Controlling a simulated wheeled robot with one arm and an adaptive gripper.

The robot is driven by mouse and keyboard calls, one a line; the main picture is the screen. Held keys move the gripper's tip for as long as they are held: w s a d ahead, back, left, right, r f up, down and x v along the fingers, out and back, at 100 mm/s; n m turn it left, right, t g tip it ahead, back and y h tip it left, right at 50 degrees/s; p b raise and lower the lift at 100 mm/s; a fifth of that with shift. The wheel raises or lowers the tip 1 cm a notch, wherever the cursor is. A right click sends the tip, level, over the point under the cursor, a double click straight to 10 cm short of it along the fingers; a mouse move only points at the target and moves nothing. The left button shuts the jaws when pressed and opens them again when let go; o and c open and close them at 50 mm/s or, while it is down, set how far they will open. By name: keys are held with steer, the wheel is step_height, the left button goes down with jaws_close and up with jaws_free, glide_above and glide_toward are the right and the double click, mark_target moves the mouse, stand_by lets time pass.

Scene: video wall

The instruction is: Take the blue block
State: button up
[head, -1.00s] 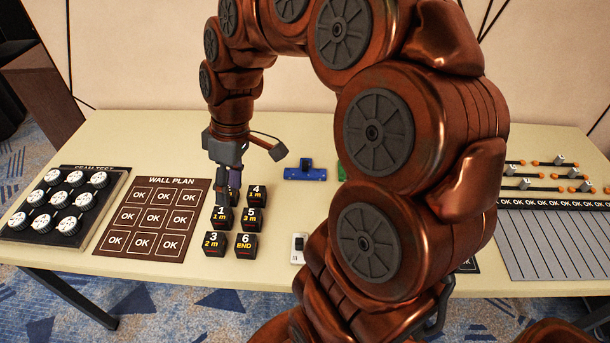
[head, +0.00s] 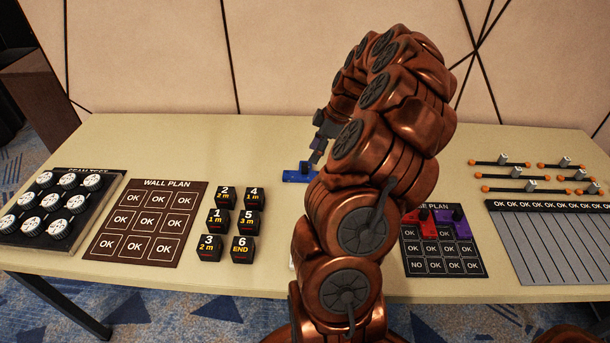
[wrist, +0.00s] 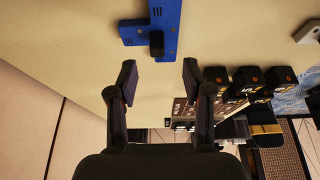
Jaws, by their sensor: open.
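The blue block (head: 297,175) lies flat on the table behind my arm in the head view, with a dark knob standing up from it. In the head view my gripper (head: 317,157) hangs near the block's right end, partly hidden by my arm. I cannot tell the exact gap between fingers and knob.
Several black numbered cubes (head: 233,223) stand left of the block, beside the wall plan board (head: 145,222). A black tray of round dials (head: 52,209) is at the far left. A plan board (head: 441,265) with red and purple blocks lies to the right of my arm.

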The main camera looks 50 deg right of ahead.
mark_target(305, 164)
steer(key=shift+w+p+x, duration=0.2)
steer(key=shift+p+x, duration=0.25)
steer(key=shift+x, duration=1.3)
steer(key=shift+w+p+x, duration=0.2)
steer(key=shift+p+x, duration=0.2)
steer(key=shift+x, duration=1.4)
steer(key=shift+r, duration=0.2)
jaws_close()
